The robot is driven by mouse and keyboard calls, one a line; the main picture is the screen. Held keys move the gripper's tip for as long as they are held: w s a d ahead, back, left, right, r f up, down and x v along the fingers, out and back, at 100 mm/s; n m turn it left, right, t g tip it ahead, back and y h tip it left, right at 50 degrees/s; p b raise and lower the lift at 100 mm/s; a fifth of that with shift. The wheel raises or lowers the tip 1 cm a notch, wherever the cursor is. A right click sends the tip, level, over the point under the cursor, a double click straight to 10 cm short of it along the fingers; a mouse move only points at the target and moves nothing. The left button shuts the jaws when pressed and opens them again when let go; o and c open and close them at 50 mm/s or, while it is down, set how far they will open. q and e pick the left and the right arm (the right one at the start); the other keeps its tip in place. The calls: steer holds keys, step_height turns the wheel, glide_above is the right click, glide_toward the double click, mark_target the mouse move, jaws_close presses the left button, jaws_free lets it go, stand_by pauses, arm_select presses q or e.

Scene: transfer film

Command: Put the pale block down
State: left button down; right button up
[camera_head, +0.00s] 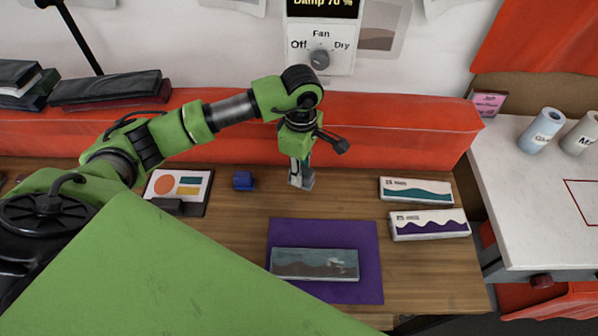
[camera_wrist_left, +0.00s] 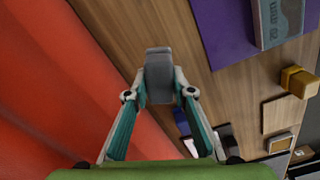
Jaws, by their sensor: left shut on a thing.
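My left gripper (camera_head: 301,176) points down over the wooden table, near the red ledge and above the purple mat in the picture. It is shut on a small pale grey block (camera_head: 306,184). In the left wrist view the block (camera_wrist_left: 158,78) sits between the two fingertips (camera_wrist_left: 160,97). I cannot tell whether the block touches the table. My right gripper is not in view.
A purple mat (camera_head: 370,245) holds a grey-blue printed box (camera_head: 314,264). Two white printed boxes (camera_head: 416,188) (camera_head: 430,224) lie to the right. A blue block (camera_head: 243,180) lies left of the gripper. The left wrist view shows a yellow block (camera_wrist_left: 300,82). Bare wood surrounds the gripper.

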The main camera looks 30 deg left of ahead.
arm_select(q)
steer(key=shift+w+a+f, duration=0.3)
steer(key=shift+f, duration=0.2)
step_height(320, 180, down, 3)
steer(key=shift+a+p, duration=0.1)
steer(key=shift+p, duration=1.15)
steer(key=shift+f, duration=0.3)
steer(key=c, duration=1.7)
jaws_free()
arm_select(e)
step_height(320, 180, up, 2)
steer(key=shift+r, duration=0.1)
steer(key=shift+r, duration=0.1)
